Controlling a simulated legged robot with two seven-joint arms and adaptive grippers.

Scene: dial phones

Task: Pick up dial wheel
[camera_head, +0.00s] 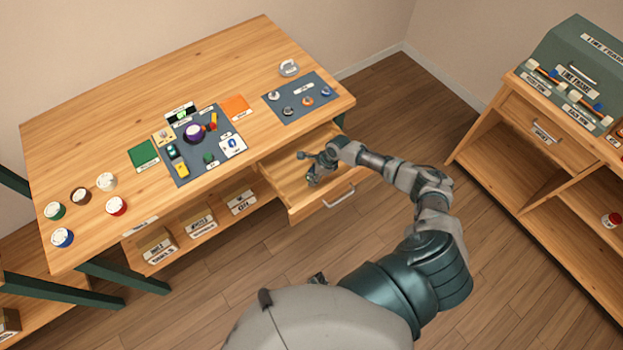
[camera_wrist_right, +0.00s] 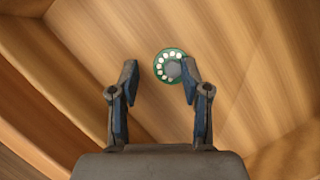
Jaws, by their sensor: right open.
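The dial wheel (camera_wrist_right: 161,67) is a small green disc with a ring of white dots and a grey centre. In the right wrist view it lies on the wooden drawer floor, beyond my fingertips and near the right finger, which slightly overlaps its edge. My right gripper (camera_wrist_right: 158,80) is open with nothing between its fingers. In the head view my right gripper (camera_head: 316,168) is over the open drawer (camera_head: 309,210); the dial wheel cannot be made out there. My left gripper cannot be made out.
The drawer walls (camera_wrist_right: 40,90) stand close around the right gripper. The table (camera_head: 90,150) above holds a dark mat with small parts, a second mat (camera_head: 330,84) and several round pots at the left. A shelf unit (camera_head: 490,150) stands at the right.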

